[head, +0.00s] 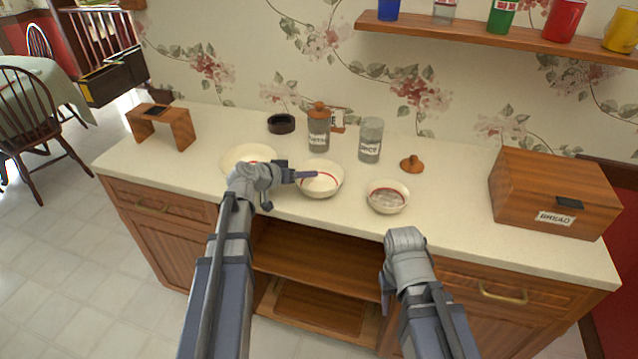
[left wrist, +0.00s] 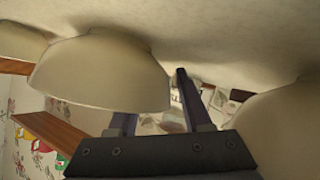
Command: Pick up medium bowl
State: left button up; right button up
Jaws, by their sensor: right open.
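The medium bowl (head: 331,187) is cream with a red line inside and stands upright on the counter, between a wider bowl and a smaller one. My left gripper (head: 303,175) is at its left side. In the left wrist view, the medium bowl (left wrist: 95,75) appears upside down. One finger of the left gripper (left wrist: 157,100) passes behind its rim, apparently inside the bowl. The other finger is outside the wall, with a gap between them. My right gripper (head: 405,240) is at the counter's front edge, away from the bowls; its fingers are hidden.
A wide bowl (head: 236,156) is close on the left, partly behind my left arm. A small bowl (head: 388,205) is on the right. Two jars, labelled canisters (head: 319,135) (head: 370,142), stand behind. A bread box (head: 550,190) is at far right.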

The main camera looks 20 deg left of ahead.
pick_arm(q)
grip_shut()
dwell(0.3)
dwell(0.4)
notch_tip(320, 180, up, 10)
jog(key=p, duration=1)
jog(key=shift+a+r, duration=0.1)
jog(key=shift+r, duration=0.05)
